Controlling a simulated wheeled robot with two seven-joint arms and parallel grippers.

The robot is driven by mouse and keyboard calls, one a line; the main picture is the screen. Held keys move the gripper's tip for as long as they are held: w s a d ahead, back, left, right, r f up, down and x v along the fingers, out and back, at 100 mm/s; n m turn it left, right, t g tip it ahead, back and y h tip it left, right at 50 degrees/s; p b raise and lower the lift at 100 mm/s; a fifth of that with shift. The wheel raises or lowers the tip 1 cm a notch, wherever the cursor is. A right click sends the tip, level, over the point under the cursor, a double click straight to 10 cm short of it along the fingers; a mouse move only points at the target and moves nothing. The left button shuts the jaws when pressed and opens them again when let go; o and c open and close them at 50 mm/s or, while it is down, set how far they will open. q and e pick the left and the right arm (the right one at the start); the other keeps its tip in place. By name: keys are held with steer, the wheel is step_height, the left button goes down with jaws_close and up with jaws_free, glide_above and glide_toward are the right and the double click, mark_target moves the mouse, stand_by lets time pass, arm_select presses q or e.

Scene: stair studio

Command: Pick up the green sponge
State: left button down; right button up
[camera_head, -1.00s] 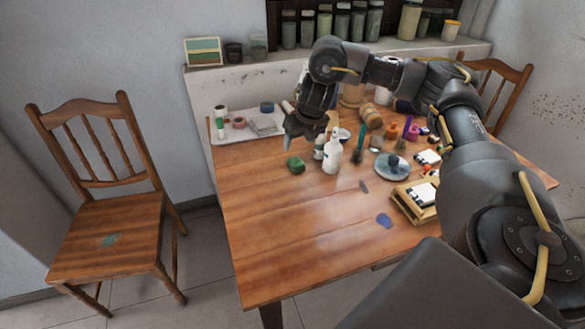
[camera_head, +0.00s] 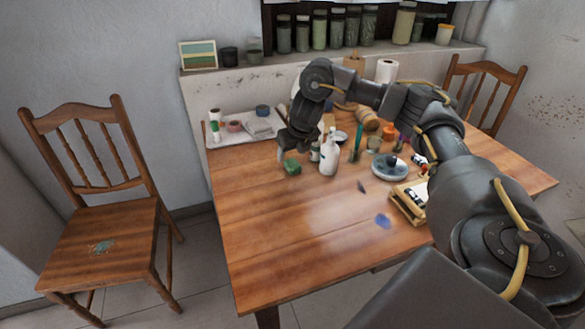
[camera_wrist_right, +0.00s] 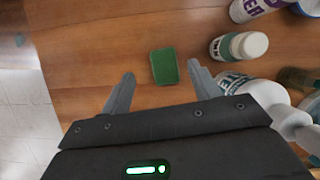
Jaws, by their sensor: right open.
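The green sponge (camera_head: 292,167) lies on the wooden table, left of a white bottle. In the right wrist view the sponge (camera_wrist_right: 164,66) shows whole, a dark green block lying flat. My right gripper (camera_head: 283,151) hangs just above the sponge in the head view. In the right wrist view my right gripper (camera_wrist_right: 158,82) is open and empty, with its two fingers on either side of the sponge's near end in the picture. I cannot tell how far above the table the fingertips are. My left gripper is not in view.
The white bottle (camera_head: 329,154) stands close to the right of the sponge. A small white-capped bottle (camera_wrist_right: 239,46) is also near. A white tray (camera_head: 245,127) lies at the table's back left. The table (camera_head: 275,240) is clear in front.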

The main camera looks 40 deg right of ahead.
mark_target(291, 161)
steer(key=x, duration=0.4)
steer(key=shift+d+f, duration=0.25)
steer(key=shift+d, duration=0.05)
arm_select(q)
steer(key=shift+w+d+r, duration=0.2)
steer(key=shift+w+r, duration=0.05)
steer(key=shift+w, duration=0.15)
arm_select(e)
steer(key=c, duration=1.1)
steer(key=shift+o, duration=0.2)
steer(key=shift+r, duration=0.1)
